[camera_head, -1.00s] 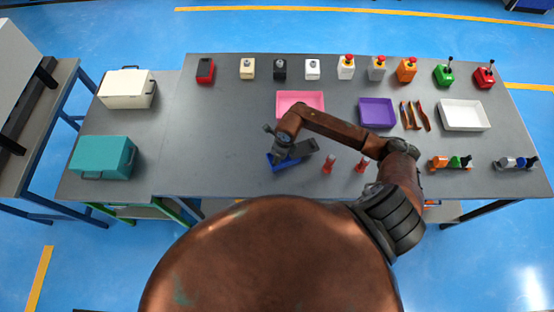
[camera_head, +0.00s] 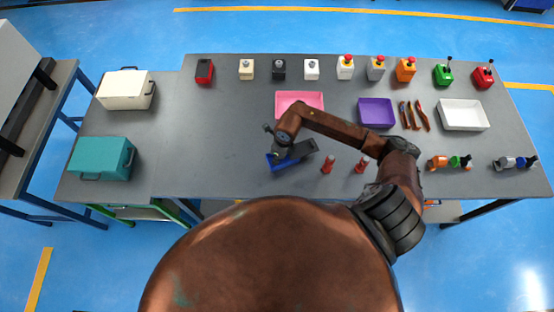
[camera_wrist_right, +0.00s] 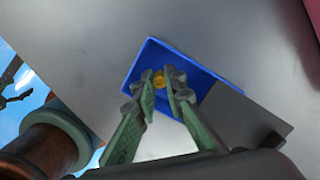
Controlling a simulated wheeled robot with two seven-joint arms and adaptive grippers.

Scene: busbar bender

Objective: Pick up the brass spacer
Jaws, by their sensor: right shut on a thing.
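The brass spacer (camera_wrist_right: 159,80) is a small yellow-gold piece in the right wrist view, between the fingertips of my right gripper (camera_wrist_right: 161,92). The right gripper is shut on it, inside or just over a blue tray (camera_wrist_right: 152,52). Whether the spacer touches the tray floor cannot be told. In the head view, the right gripper (camera_head: 281,152) hides the spacer and covers much of the blue tray (camera_head: 283,165). My left gripper is not in view.
A dark grey block (camera_wrist_right: 238,115) adjoins the tray's right side. Two red pieces (camera_head: 327,165) (camera_head: 362,164) stand to the right. A pink tray (camera_head: 300,101) and purple tray (camera_head: 376,113) lie behind. A teal box (camera_head: 103,158) is at left; the table between is clear.

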